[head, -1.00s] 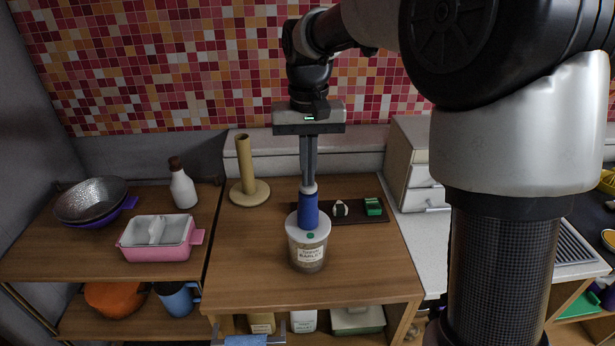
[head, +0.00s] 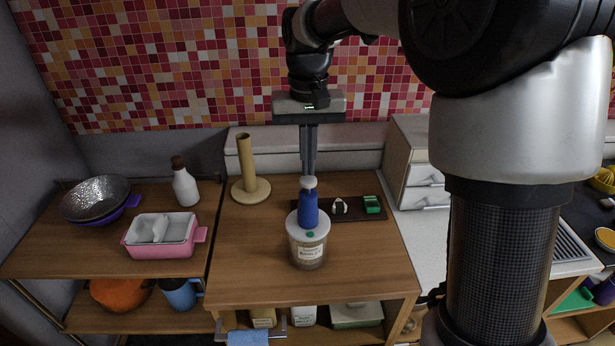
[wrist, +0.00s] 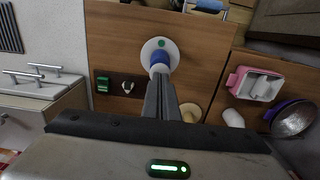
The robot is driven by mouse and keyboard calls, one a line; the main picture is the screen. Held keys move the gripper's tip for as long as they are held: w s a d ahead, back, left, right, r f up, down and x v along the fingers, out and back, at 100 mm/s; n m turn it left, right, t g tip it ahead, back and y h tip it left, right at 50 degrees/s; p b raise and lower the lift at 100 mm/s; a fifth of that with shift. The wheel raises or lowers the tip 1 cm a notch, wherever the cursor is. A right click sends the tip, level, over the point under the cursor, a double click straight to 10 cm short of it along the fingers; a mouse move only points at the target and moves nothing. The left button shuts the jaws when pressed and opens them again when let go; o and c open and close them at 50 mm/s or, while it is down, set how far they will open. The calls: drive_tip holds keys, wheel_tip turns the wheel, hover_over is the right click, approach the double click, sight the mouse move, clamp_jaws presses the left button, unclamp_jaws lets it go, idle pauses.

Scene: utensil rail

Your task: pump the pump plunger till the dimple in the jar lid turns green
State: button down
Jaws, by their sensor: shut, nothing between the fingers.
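The jar (head: 307,254) is clear with a pale lid and a paper label, and stands on the wooden counter. A blue pump with a white-topped plunger (head: 309,183) rises from its lid. The dimple (head: 310,234) on the front of the lid looks green; it also shows green in the wrist view (wrist: 161,43). My gripper (head: 309,173) points straight down with its fingers together and empty, right over the plunger top. I cannot tell whether the tips touch the cap. In the wrist view, the fingers (wrist: 161,80) cover part of the pump.
A dark tray (head: 357,215) with a rice ball and a green item lies behind right of the jar. A wooden roll holder (head: 247,170) stands behind left. A pink dish (head: 160,245), a white bottle (head: 184,187) and metal bowls (head: 93,200) are further left.

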wheel_tip(320, 180, up, 6)
drive_tip(key=p, duration=0.5)
drive_tip(key=shift+s, duration=0.1)
idle(0.5)
